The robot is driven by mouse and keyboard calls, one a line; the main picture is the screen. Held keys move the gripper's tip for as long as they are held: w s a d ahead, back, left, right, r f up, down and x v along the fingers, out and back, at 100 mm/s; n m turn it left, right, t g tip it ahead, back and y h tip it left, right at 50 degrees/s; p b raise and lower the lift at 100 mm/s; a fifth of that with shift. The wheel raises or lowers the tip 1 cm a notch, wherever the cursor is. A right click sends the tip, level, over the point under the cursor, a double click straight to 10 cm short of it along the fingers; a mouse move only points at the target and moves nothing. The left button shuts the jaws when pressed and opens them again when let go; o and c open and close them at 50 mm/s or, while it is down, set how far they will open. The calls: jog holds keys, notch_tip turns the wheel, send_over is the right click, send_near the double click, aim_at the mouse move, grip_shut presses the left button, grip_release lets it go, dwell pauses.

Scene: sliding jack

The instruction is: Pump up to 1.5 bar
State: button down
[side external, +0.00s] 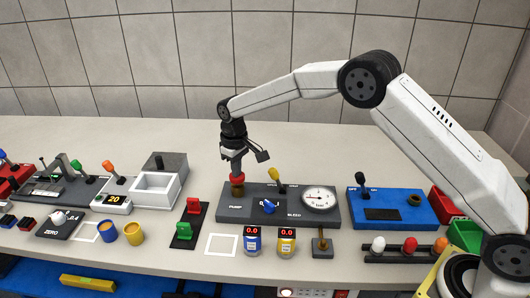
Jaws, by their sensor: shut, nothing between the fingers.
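The pump unit is a dark grey panel (335,216) labelled PUMP at the left and BLEED near the middle. At its left end stands the pump, a brown cylinder (237,190) with a red top (238,177). My gripper (237,170) is shut and points down right above the red top; I cannot tell whether it touches it. A round white gauge (319,198) is at the panel's right; its reading is too small to tell. A blue knob (270,207) sits by the BLEED label, and a yellow-handled lever (278,175) rises behind it.
In front stand a blue canister (252,244) and a yellow canister (287,245), both displaying 0.0. A blue panel (405,213) is to the right, a rack with coloured knobs (405,250) before it. The back of the bench is clear.

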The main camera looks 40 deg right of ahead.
jog(key=shift+r, duration=1.6)
jog(key=shift+f, duration=2.1)
dwell(1.4)
jog(key=shift+r, duration=0.1)
jog(key=shift+r, duration=2)
